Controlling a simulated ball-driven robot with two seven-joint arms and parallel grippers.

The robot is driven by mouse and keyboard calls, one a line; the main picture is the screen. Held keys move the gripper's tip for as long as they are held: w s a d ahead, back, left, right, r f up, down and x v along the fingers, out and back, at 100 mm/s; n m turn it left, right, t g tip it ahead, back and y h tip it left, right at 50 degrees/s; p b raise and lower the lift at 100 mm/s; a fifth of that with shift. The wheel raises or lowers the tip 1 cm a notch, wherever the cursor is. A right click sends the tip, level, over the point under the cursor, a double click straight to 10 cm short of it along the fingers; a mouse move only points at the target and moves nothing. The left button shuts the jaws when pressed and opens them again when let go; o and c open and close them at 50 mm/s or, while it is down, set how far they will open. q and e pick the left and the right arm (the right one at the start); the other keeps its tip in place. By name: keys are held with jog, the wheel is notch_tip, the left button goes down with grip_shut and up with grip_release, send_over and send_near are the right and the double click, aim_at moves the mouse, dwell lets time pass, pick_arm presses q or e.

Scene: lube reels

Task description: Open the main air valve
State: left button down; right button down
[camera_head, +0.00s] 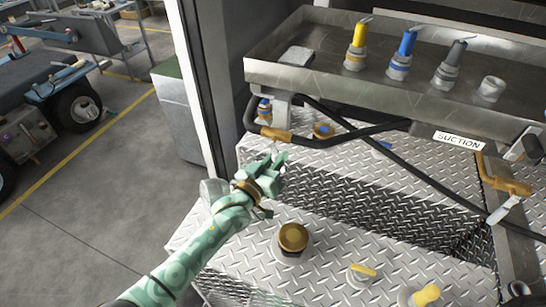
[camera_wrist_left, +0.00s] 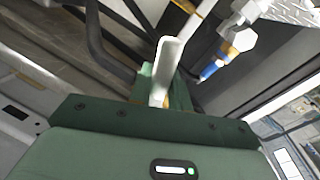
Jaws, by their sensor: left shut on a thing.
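A brass valve (camera_head: 276,135) sits on the black hose under the left end of the metal tray. Its short white handle (camera_head: 274,147) points down to my left gripper (camera_head: 270,168). In the left wrist view, the white handle (camera_wrist_left: 168,62) stands between the green fingers of my left gripper (camera_wrist_left: 168,98), which is shut on it. The fingers hide part of the handle's end. My right gripper is not in view.
A metal tray (camera_head: 290,76) with yellow, blue and grey nozzles is above. A second brass valve (camera_head: 506,183) is at right, near the SUCTION label (camera_head: 460,139). Diamond plate (camera_head: 340,230) with a brown cap (camera_head: 293,237) lies below. Open floor (camera_head: 85,215) is at left.

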pick_arm(q)
jog(key=n, duration=0.2)
jog(key=d+n, duration=0.1)
jog(key=n, duration=0.1)
jog(key=shift+s+d+r+t, duration=0.1)
jog(key=shift+s+r+t, duration=0.15)
jog(key=shift+r+t, duration=0.15)
jog(key=shift+s+d+r+n+t+y+p, duration=0.1)
jog(key=shift+d+r+n+t+y+p, duration=0.35)
jog(key=shift+n, duration=1.6)
jog(key=shift+s+d+r+n+t+y+p, duration=0.15)
jog(key=shift+r+n+t+y, duration=0.4)
jog(key=shift+n, duration=1.55)
jog(key=shift+s+d+r+n+t+y+p, duration=0.1)
jog(key=shift+d+r+n+t+y+p, duration=0.45)
jog(key=shift+n, duration=1.5)
jog(key=shift+a+r+g+h, duration=0.25)
jog(key=shift+a+g, duration=0.05)
jog(key=shift+g, duration=0.05)
jog(key=c, duration=1.4)
grip_release()
jog(key=shift+o, duration=0.2)
jog(key=v, duration=1.6)
